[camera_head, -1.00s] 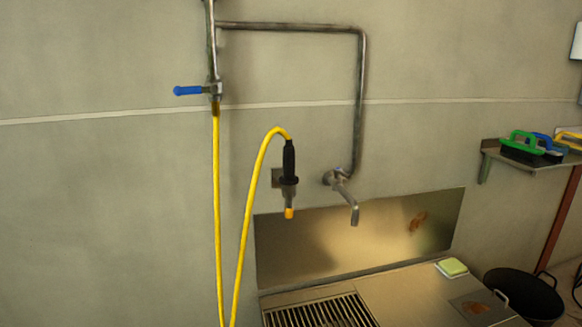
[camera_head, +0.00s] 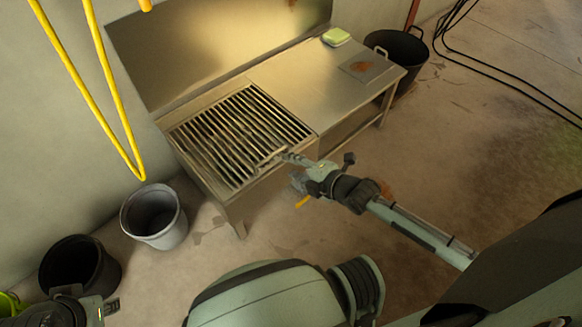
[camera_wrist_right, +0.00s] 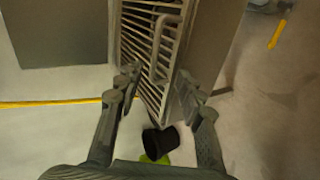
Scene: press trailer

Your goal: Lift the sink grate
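The sink grate (camera_head: 228,140), a panel of parallel metal bars, lies in the left part of the metal sink table (camera_head: 300,75). The wrist view shows the grate (camera_wrist_right: 136,38) beyond my fingers, with a raised bar handle (camera_wrist_right: 157,52) near its edge. My right gripper (camera_head: 287,157) is over the grate's front right edge in the head view. In the right wrist view, its fingers (camera_wrist_right: 160,82) are spread apart with nothing gripped, and the handle shows between and beyond them. My left gripper (camera_head: 108,309) is only partly visible at the lower left; its fingers cannot be made out.
A grey bucket (camera_head: 153,218) and a black bucket (camera_head: 80,265) stand on the floor left of the sink. A green sponge (camera_head: 336,37) lies on the table's back edge. A black tub (camera_head: 400,58) stands to the right. A yellow hose (camera_head: 112,105) hangs at the left.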

